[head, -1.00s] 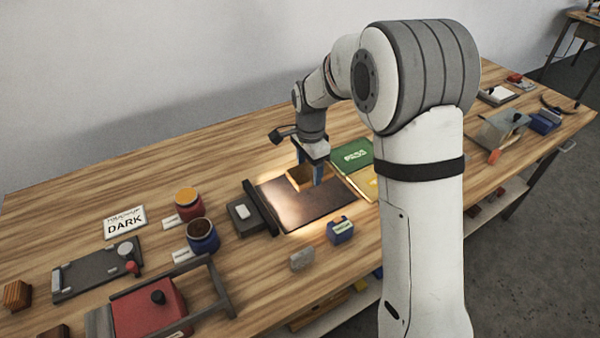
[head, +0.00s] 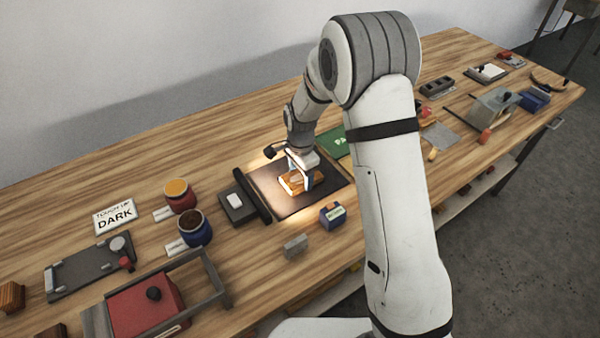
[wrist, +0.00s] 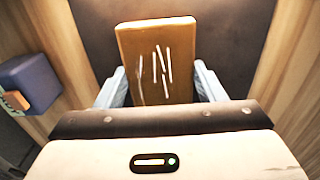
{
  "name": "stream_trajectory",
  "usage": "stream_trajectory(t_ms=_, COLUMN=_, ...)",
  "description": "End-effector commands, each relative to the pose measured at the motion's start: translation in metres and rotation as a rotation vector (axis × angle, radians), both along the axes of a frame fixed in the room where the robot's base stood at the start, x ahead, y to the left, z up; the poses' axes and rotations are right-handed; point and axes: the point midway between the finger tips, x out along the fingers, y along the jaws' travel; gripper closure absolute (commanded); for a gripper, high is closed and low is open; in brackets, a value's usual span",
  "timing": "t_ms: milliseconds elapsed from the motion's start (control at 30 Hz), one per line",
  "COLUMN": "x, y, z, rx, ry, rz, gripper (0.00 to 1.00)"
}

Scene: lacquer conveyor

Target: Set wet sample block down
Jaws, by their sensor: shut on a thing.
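The sample block (head: 295,184) is a flat orange-brown wooden piece at the dark brown mat (head: 325,198), under a bright patch of light. In the wrist view the block (wrist: 155,45) shows several pale scratch-like streaks on its top face. My gripper (head: 304,180) is shut on the block, with a pale blue finger on each side of it. The block looks level and low over the mat; I cannot tell whether its underside touches. The mat also shows dark around the block in the wrist view (wrist: 210,30).
A dark bar edges the mat's left, beside a grey holder (head: 238,207) with a white piece. A blue box (head: 332,215) and a grey block (head: 295,246) stand in front. A green card (head: 336,141) lies behind right.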

Motion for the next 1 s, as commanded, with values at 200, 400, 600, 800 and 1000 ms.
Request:
stream_trajectory(t_ms=200, x=0.0, y=0.001, z=-0.003, rx=0.0, ry=0.0, rz=0.001, gripper=0.62)
stream_trajectory(t_ms=400, x=0.0, y=0.001, z=-0.002, rx=0.0, ry=0.0, rz=0.001, gripper=0.23)
stream_trajectory(t_ms=600, x=0.0, y=0.001, z=-0.002, rx=0.0, ry=0.0, rz=0.002, gripper=0.15)
stream_trajectory(t_ms=800, x=0.0, y=0.001, z=0.002, rx=0.0, ry=0.0, rz=0.002, gripper=0.15)
stream_trajectory(t_ms=1000, x=0.001, y=0.002, z=0.03, rx=0.002, ry=-0.006, rz=0.002, gripper=0.15)
